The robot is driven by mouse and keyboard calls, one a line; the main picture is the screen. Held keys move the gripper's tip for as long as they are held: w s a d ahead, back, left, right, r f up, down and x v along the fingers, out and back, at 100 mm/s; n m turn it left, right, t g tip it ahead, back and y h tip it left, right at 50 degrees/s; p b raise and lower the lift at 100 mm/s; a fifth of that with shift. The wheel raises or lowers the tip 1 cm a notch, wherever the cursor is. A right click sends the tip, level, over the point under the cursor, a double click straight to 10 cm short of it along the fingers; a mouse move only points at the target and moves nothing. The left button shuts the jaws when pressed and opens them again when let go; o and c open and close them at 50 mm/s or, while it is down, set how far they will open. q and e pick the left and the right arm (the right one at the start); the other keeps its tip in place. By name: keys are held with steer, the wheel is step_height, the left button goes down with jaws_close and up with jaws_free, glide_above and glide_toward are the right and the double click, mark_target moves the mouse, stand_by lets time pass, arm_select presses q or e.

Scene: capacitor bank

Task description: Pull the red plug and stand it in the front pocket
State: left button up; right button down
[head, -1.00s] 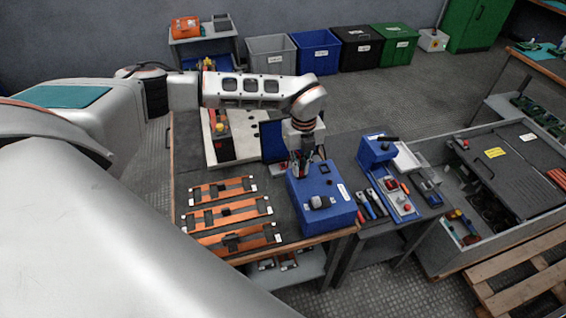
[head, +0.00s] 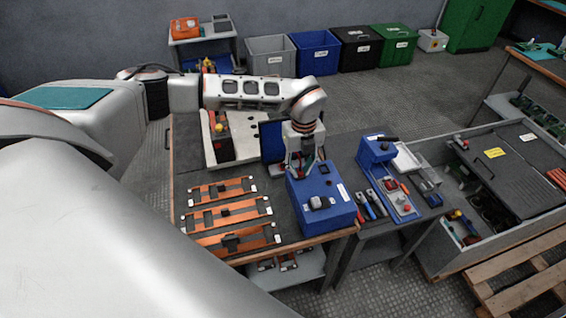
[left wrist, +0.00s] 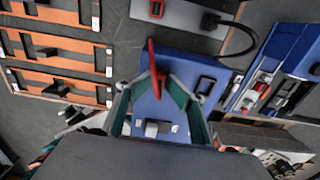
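The blue box (head: 335,206) stands at the front right of the near table, with a grey knob (head: 318,203) and a dark slot (head: 325,168) on top. My left gripper (head: 303,172) points down at the box's back left part. In the left wrist view, its green-padded fingers (left wrist: 159,77) close in on both sides of the narrow red plug (left wrist: 152,56). The plug stands out between the fingertips over the blue box (left wrist: 165,107). Whether its lower end is seated in the box is hidden. The slot shows to the right of the fingers (left wrist: 205,86). My right gripper is not in view.
Several orange bars (head: 228,210) lie to the left of the box. A pale panel (head: 215,150) with a red and yellow part stands behind them. A side table (head: 375,235) with tools and a blue tray adjoins on the right.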

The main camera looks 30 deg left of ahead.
arm_select(q)
steer(key=shift+s+f, duration=0.25)
steer(key=shift+s, duration=0.05)
steer(key=shift+r, duration=0.25)
step_height(320, 180, up, 12)
steer(key=shift+w, duration=0.25)
